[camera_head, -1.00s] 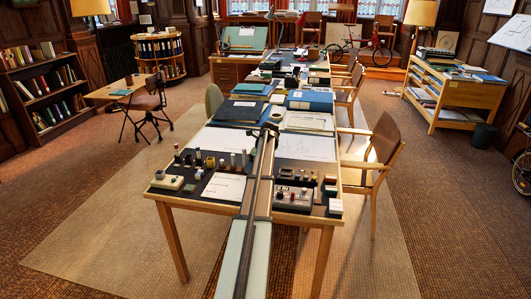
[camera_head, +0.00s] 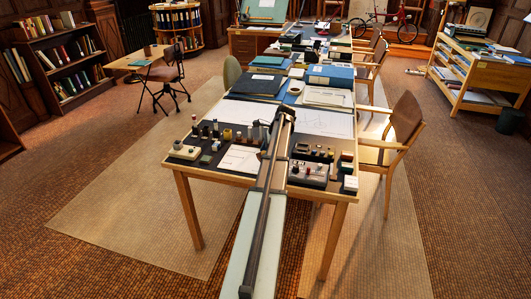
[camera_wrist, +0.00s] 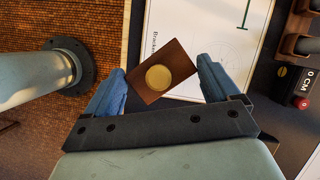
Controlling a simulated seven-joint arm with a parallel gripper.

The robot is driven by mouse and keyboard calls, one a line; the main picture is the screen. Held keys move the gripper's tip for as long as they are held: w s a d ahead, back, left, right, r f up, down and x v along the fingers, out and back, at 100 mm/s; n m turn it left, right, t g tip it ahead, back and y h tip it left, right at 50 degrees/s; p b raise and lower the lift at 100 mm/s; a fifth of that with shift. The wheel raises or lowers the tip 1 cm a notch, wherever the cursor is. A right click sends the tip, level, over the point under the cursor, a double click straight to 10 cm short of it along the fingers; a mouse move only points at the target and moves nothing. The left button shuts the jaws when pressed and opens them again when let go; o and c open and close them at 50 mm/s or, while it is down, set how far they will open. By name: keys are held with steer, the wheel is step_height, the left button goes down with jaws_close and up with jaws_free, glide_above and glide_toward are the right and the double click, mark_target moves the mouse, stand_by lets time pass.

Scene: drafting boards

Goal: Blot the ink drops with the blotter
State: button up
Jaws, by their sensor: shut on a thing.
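In the wrist view, my gripper (camera_wrist: 163,78) has its two blue fingers on either side of a brown wooden block with a round brass knob, which looks like the blotter (camera_wrist: 145,93). The fingers are shut on it. It is over the left edge of a white sheet (camera_wrist: 215,25) with printed lines. The block's underside is hidden. I cannot make out any ink drops in either view. In the head view, my arm reaches over the near end of the long table (camera_head: 225,172), and the gripper itself is hidden behind the arm.
In the head view, small bottles (camera_head: 227,134) and a tray of small items (camera_head: 308,173) flank my arm. A wooden chair (camera_head: 402,140) stands at the table's right side.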

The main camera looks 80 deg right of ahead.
steer(key=shift+f, duration=1.95)
steer(key=shift+f, duration=0.65)
stand_by(1.1)
steer(key=shift+s, duration=0.15)
steer(key=shift+s, duration=1.4)
steer(key=shift+w, duration=0.15)
steer(key=shift+w, duration=2.9)
steer(key=shift+s, duration=0.25)
